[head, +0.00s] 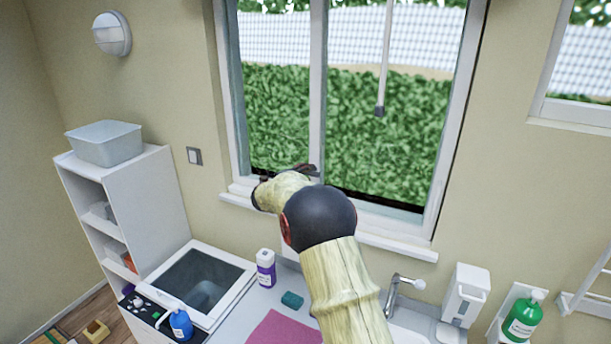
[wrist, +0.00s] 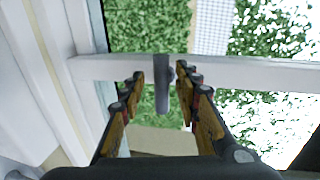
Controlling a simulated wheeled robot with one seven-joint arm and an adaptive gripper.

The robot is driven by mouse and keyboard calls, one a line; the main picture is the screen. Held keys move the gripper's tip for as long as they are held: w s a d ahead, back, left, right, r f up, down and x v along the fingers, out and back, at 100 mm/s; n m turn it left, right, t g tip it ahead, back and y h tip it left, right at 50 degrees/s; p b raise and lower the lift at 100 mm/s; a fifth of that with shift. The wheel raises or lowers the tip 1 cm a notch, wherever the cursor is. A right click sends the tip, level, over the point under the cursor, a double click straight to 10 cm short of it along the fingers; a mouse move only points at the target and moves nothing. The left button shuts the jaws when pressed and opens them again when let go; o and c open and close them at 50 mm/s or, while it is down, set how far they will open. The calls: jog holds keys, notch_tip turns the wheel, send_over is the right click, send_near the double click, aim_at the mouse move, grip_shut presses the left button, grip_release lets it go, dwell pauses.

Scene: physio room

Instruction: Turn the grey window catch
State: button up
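The grey window catch (wrist: 161,92) shows in the wrist view as a narrow upright bar in front of the pale window frame bar (wrist: 240,72). My gripper (wrist: 160,73) is open, with one finger on each side of the catch. Small gaps show between the catch and both fingers, so it does not look gripped. In the head view my gripper (head: 306,170) is at the foot of the window's middle upright (head: 318,90). My arm and the dark fingers hide most of the catch there.
A blind wand (head: 384,65) hangs right of the upright. The sill (head: 385,240) runs below the window. Beneath are a tap (head: 397,288), a purple-and-white bottle (head: 265,270) and a pink cloth (head: 284,332). A white shelf unit (head: 150,205) with a grey tub (head: 105,148) stands left.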

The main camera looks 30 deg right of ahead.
jog(key=v, duration=1.2)
dwell(0.5)
